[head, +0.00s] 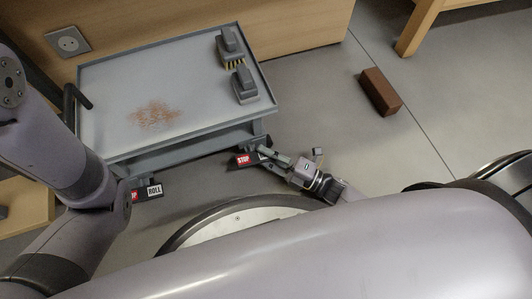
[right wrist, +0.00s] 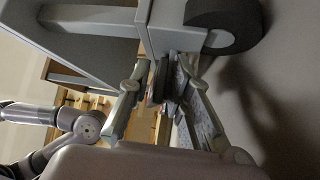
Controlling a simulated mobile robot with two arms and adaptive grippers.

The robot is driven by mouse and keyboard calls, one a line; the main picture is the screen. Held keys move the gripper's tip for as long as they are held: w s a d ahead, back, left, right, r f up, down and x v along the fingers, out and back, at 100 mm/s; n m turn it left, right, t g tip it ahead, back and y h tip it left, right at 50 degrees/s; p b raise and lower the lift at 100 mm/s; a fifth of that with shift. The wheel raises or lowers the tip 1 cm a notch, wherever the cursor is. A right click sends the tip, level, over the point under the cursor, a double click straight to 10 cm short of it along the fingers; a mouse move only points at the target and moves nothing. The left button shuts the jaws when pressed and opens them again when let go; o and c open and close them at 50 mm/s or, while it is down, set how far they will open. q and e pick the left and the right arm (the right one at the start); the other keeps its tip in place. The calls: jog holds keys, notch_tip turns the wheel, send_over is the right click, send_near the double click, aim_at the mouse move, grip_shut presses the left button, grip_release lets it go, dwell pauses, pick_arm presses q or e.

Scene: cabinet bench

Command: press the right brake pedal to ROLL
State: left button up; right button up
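The grey cart (head: 170,75) has two brake pedals low on its near side. The right brake pedal (head: 243,159) shows its red STOP end; the other end is hidden by my right gripper (head: 268,153). In the right wrist view the gripper (right wrist: 157,75) has its fingers apart, with dark pedal parts (right wrist: 158,82) between or just beyond the tips. I cannot tell whether they touch. The left brake pedal (head: 147,193) shows a white ROLL label and part of a red label. My left arm crosses the left side; its gripper is out of view.
A caster wheel (right wrist: 225,22) is close to my right gripper. A brown brick (head: 380,92) lies on the floor at right, with bare floor around it.

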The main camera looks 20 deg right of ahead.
jog(key=shift+o, duration=0.4)
jog(key=shift+s+d, duration=0.15)
jog(key=v, duration=0.7)
